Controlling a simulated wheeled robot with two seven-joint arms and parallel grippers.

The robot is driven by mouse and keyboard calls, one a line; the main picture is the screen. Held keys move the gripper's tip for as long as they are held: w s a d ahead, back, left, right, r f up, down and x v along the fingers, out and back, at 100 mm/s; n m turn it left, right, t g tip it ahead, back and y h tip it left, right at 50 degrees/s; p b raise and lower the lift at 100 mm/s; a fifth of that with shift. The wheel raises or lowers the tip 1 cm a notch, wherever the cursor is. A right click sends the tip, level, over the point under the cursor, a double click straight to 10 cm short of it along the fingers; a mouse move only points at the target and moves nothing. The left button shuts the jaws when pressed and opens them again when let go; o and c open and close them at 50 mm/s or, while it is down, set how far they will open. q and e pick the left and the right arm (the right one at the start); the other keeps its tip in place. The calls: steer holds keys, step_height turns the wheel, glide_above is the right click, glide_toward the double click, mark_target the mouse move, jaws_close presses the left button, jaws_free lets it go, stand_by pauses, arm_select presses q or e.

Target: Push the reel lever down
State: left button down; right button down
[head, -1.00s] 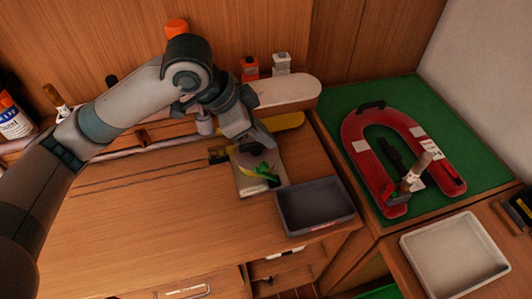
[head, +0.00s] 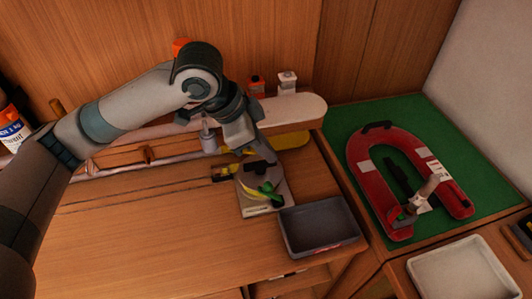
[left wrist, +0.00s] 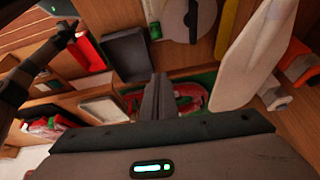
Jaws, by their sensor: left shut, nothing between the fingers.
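The reel stands on a pale base plate (head: 258,210) near the right end of the wooden bench, with yellow line and a green part (head: 268,190) on it. I cannot clearly tell which part is the lever. My left gripper (head: 264,155) is shut and empty, just behind and above the reel; any contact is unclear. In the left wrist view its closed fingers (left wrist: 155,100) point up the picture, and the reel's pale round body (left wrist: 180,18) and green part (left wrist: 155,30) lie beyond.
A dark grey tray (head: 320,230) sits right of the reel. A long white board (head: 295,110) and a yellow piece (head: 285,141) lie behind it. A red horseshoe float (head: 375,190) lies on the green mat (head: 345,120). Bare bench is left of the reel.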

arm_select(q)
steer(key=p, duration=0.2)
glide_above(269, 185)
steer(key=d, duration=0.3)
step_height(269, 185, down, 7)
steer(key=shift+w+a+f+p, duration=0.1)
steer(key=shift+a+f+p, duration=0.9)
steer(key=shift+f, duration=0.25)
steer(key=shift+a+f, duration=0.35)
steer(key=shift+a, duration=0.1)
steer(key=shift+f, duration=0.15)
